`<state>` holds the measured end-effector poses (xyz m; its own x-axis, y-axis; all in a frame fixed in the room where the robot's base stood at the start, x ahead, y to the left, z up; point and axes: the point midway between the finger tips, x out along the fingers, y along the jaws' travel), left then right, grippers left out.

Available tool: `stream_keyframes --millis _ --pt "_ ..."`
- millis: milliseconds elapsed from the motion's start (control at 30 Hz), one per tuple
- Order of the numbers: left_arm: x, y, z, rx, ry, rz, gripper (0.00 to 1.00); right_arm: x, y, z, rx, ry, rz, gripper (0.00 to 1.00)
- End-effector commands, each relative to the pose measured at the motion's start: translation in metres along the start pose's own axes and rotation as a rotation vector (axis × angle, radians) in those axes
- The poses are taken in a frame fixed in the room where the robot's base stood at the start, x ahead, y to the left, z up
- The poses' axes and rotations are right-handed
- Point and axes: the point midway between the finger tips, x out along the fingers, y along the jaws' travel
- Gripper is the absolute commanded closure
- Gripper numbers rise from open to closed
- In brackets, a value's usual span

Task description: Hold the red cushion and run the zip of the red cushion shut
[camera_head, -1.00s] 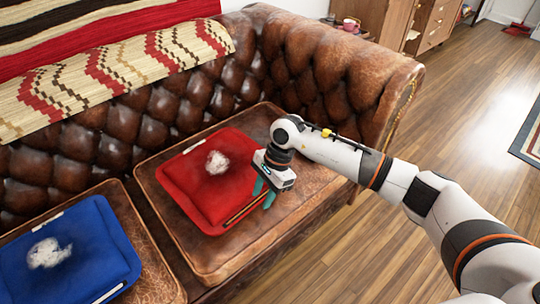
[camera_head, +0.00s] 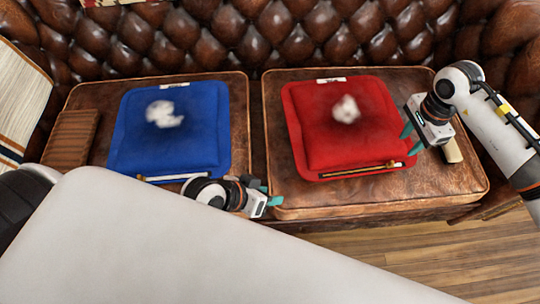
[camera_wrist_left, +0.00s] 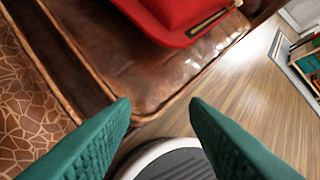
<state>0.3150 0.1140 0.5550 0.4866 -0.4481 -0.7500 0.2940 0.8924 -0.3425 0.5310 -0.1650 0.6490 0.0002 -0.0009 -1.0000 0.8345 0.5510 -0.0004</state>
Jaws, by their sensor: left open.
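The red cushion (camera_head: 315,140) lies flat on the right seat of the brown leather sofa, with a white-grey fluffy patch on top. Its zip (camera_head: 360,171) runs along the front edge; how far it is open is too small to tell. My right gripper (camera_head: 411,140) is at the cushion's right edge, its fingers apart with nothing visible between them. My left gripper (camera_head: 268,193) is open and empty, in front of the gap between the seats, left of the red cushion. In the left wrist view the cushion (camera_wrist_left: 180,14) shows at the top, beyond the open fingers (camera_wrist_left: 160,103).
A blue cushion (camera_head: 200,135) with a similar patch lies on the left seat, beside a brown folded item (camera_head: 72,138). A beige object (camera_head: 452,150) lies right of my right gripper. The tufted backrest (camera_head: 225,35) closes off the back; wooden floor (camera_head: 450,255) is in front.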

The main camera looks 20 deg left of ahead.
Motion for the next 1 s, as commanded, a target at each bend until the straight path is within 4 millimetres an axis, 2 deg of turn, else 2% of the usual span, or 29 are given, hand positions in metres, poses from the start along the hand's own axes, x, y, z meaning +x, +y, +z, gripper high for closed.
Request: stream_keyframes --millis 100,267,367,467,700,833,1000 --pt "0.017 -0.023 0.022 -0.099 -0.155 -0.161 0.59 0.000 0.000 0.000 0.000 0.001 0.000 0.64" --pt "0.027 -0.033 0.053 -0.305 -0.363 -0.310 0.59 0.000 0.000 0.000 0.000 0.001 0.000 0.64" --pt "0.030 -0.023 0.069 -0.467 -0.485 -0.357 0.59 0.000 0.000 0.000 0.000 0.001 0.000 0.64" --pt "0.034 -0.003 0.078 -0.637 -0.593 -0.362 0.59 0.000 0.000 0.000 0.000 0.001 0.000 0.64" --pt "0.045 0.051 0.075 -0.952 -0.754 -0.279 0.59 0.000 0.000 0.000 0.000 0.001 0.000 0.64" --pt "0.048 0.067 0.071 -1.030 -0.789 -0.240 0.59 0.000 0.000 0.000 0.000 0.001 0.000 0.64" --pt "0.056 0.074 0.077 -1.054 -0.802 -0.227 0.59 0.000 0.000 0.000 0.000 0.001 0.000 0.64"
